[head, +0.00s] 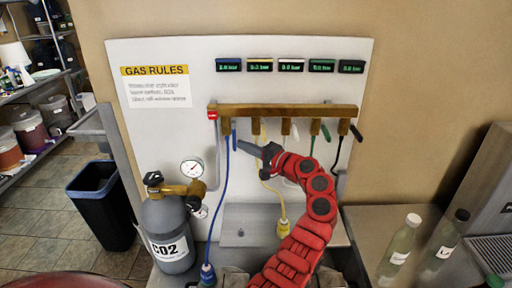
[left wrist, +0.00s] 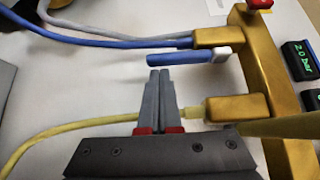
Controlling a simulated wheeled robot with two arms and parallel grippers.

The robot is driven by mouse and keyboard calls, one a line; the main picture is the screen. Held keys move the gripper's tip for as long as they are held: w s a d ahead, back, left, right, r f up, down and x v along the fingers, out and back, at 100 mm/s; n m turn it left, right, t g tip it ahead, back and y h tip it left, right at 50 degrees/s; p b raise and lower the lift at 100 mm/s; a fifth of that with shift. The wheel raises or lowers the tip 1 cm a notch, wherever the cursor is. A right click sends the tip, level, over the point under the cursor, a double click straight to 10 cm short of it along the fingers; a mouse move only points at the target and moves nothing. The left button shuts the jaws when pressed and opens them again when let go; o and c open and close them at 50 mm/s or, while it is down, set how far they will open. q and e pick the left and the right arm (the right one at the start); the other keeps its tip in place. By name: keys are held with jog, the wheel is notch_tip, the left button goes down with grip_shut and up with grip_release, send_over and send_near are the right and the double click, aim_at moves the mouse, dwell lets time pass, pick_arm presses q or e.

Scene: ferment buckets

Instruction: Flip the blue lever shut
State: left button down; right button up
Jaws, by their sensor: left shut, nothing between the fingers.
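The blue lever (head: 234,138) is on the leftmost valve of the brass manifold (head: 285,111), beside the blue hose (head: 226,185). It hangs down, roughly in line with the hose. In the left wrist view the blue lever (left wrist: 165,59) lies parallel to the blue hose (left wrist: 130,43), its pale base at the right. My left gripper (head: 240,146) is shut and empty, its tips just below and right of the lever. In the left wrist view the gripper's closed fingers (left wrist: 159,73) point at the lever's side; whether they touch it I cannot tell. My right gripper is not in view.
The yellow hose (left wrist: 95,133) passes close to my fingers. White, green and black levers (head: 356,132) stand along the manifold to the right. A CO2 cylinder (head: 168,235) with a gauge stands at the lower left. Bottles (head: 400,245) stand at the right.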

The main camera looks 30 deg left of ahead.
pick_arm(q)
jog(key=shift+w+a, duration=0.1)
jog(key=shift+a, duration=0.5)
jog(key=shift+m+h, duration=0.5)
jog(key=shift+m, duration=0.1)
jog(key=shift+s+d+r+p, duration=0.2)
jog(key=shift+s+d+p, duration=0.2)
jog(key=shift+s+p, duration=0.35)
jog(key=shift+s+d+r+p, duration=0.15)
jog(key=shift+s+d+p, duration=0.35)
jog(key=shift+p, duration=0.45)
jog(key=shift+s+d+r+p, duration=0.2)
jog(key=shift+s+d+p, duration=0.15)
jog(key=shift+s+p, duration=0.45)
jog(key=shift+d, duration=0.1)
